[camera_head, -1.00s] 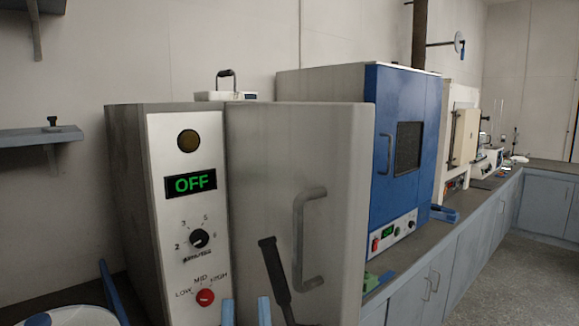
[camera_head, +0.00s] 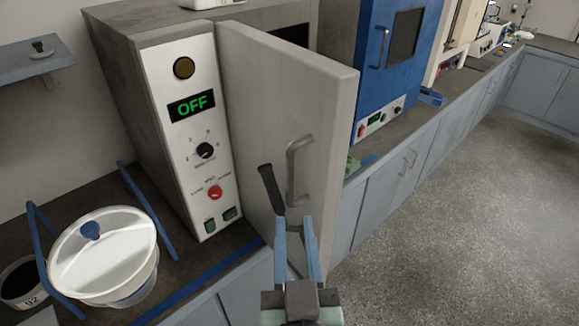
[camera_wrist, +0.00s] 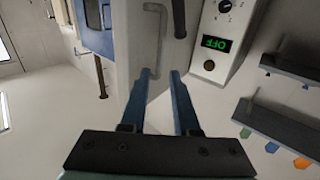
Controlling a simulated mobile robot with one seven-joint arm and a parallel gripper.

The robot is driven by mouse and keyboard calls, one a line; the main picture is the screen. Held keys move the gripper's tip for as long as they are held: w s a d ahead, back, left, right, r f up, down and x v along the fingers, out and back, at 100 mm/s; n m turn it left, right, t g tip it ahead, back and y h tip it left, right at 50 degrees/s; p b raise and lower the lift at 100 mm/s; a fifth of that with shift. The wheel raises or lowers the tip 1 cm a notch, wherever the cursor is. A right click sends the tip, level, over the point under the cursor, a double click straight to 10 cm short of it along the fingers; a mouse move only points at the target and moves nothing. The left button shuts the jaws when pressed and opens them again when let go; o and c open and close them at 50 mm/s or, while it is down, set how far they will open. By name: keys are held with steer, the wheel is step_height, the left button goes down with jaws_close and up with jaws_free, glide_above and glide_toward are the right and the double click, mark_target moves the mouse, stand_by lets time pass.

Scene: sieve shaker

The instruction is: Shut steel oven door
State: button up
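The steel oven (camera_head: 150,40) stands on the counter at the left, its panel reading OFF. Its grey door (camera_head: 265,90) is ajar, with a dark gap (camera_head: 293,35) showing behind its top edge. The door carries a grey bar handle (camera_head: 292,170), and a dark lever (camera_head: 268,185) shows in front of its face. My gripper (camera_head: 295,222) is in front of the lower door with its two blue fingers apart and nothing seen between them. In the wrist view, my gripper (camera_wrist: 160,72) points at the door (camera_wrist: 140,60); whether the fingertips touch it I cannot tell.
A white lidded bowl (camera_head: 103,255) and a dark cup (camera_head: 22,278) stand on the counter at left, among blue bars (camera_head: 145,210). A blue oven (camera_head: 375,70) stands behind the door. The floor (camera_head: 450,220) at right is clear.

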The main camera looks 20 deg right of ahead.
mark_target(290, 178)
steer(key=p+x, duration=0.3)
steer(key=x, duration=0.7)
steer(key=shift+r, duration=0.1)
steer(key=shift+x, duration=0.85)
jaws_close()
stand_by(0.4)
